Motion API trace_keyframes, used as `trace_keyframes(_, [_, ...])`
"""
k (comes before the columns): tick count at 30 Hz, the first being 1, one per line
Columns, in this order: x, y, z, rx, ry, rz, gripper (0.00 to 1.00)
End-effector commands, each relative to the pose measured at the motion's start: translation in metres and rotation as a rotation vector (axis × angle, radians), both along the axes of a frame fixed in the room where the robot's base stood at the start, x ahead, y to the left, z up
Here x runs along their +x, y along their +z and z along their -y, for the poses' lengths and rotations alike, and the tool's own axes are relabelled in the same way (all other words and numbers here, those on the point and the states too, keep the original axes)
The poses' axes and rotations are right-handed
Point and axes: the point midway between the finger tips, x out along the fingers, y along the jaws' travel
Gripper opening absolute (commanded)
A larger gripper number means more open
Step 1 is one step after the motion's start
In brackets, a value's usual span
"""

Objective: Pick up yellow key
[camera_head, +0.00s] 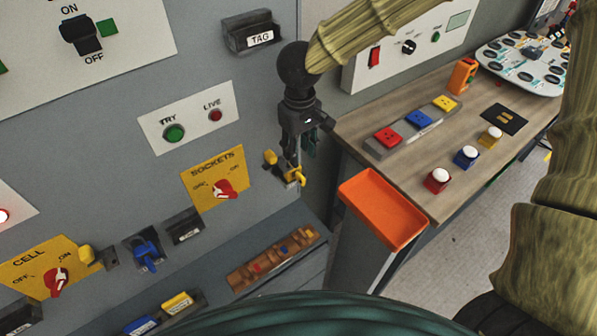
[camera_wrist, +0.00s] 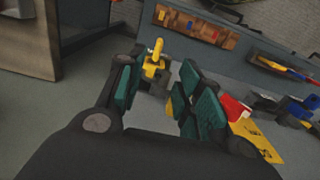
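The yellow key (camera_head: 296,177) sits at a small dark holder on the grey panel, right of the yellow SOCKETS plate (camera_head: 213,178). In the wrist view the key (camera_wrist: 154,60) shows just beyond the fingertips, in the gap between them and nearer the left finger. My gripper (camera_head: 296,155) points down in front of the key and partly covers it in the head view. In the wrist view its green-padded fingers (camera_wrist: 160,76) stand apart with nothing between the pads. I cannot tell whether a finger touches the holder.
A red switch (camera_head: 224,189) is on the SOCKETS plate. A blue key (camera_head: 148,255) hangs lower left. An orange tray (camera_head: 383,209) and a wooden bench (camera_head: 411,170) with coloured blocks stand to the right. A wooden rack (camera_head: 273,260) lies below.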

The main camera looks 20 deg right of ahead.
Motion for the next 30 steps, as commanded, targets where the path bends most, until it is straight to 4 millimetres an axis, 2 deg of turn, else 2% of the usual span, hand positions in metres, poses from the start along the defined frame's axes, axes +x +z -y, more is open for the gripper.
trace_keyframes(9, [-0.002, -0.041, 0.005, -0.002, -0.008, -0.002, 0.36])
trace_keyframes(19, [-0.004, -0.058, 0.005, -0.003, -0.005, -0.001, 0.36])
trace_keyframes(30, [-0.008, -0.094, 0.007, -0.003, -0.004, -0.001, 0.36])
